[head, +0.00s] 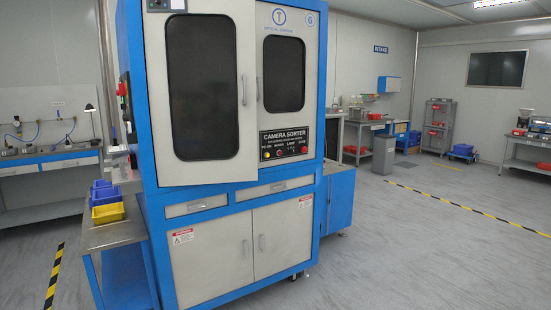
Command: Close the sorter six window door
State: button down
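The sorter (315,200) is a tall blue and white cabinet at centre left, marked with a 6 at its upper right. Its window door (215,167) is white with a large dark rounded pane. The door stands ajar, swung out from the cabinet front, and overlaps the left edge of the fixed panel beside it. A vertical handle (243,90) is on the door's right edge. The fixed panel (285,122) has a smaller dark window and a black "CAMERA SORTER" control plate (284,143). The gap behind the door is hidden. My gripper is not in view.
A metal side table (118,235) with yellow and blue bins (107,205) stands against the sorter's left. Lower cabinet doors (225,255) and drawers look shut. Open grey floor (420,260) lies to the right, with a yellow-black floor stripe (470,208). Workbenches line the back.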

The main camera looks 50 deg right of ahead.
aim_at(201, 54)
jog(key=z, duration=0.65)
jog(key=i, duration=0.35)
jog(key=z, duration=0.6)
jog(key=i, duration=0.9)
jog(key=u, duration=0.5)
jog(key=i, duration=0.75)
jog(key=u, duration=0.7)
